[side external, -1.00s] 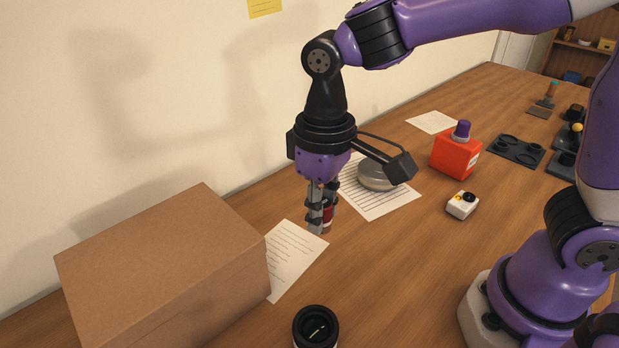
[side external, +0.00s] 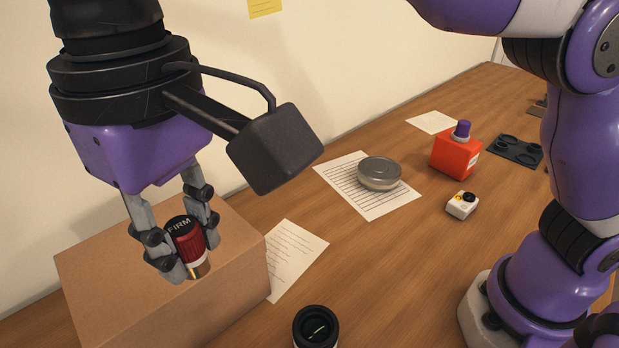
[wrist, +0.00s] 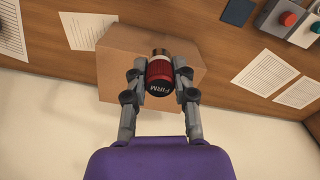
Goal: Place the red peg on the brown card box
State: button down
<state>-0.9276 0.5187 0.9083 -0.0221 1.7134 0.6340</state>
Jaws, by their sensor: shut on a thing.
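The red peg (side external: 188,243) has a black cap lettered "FIRM", a ribbed red body and a brass-coloured lower end. My gripper (side external: 180,262) is shut on it, one finger on each side, and holds it close to upright. The brown card box (side external: 110,262) is behind and below the peg in the side view. In the wrist view the peg (wrist: 160,78) lies over the box (wrist: 120,48), with its brass end toward the far edge. I cannot tell whether the peg's lower end touches the box top.
A black lens part (side external: 316,328) stands right of the box near the front. A paper sheet (side external: 294,255) lies beside the box. A round metal tin (side external: 379,173), a red container (side external: 455,157) and a small white block (side external: 461,206) sit farther right.

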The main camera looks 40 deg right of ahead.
jog(key=w+f, duration=0.1)
jog(key=w, duration=0.1)
jog(key=w+d+f, duration=0.1)
jog(key=w+f, duration=0.1)
jog(key=w, duration=0.1)
jog(key=w+d+f, duration=0.1)
jog(key=w+f, duration=0.1)
jog(key=shift+w+d, duration=0.15)
jog(key=shift+w, duration=0.2)
jog(key=shift+w+f, duration=0.1)
jog(key=shift+f, duration=1.85)
jog(key=shift+f, duration=0.1)
jog(key=c, duration=0.7)
grip_release()
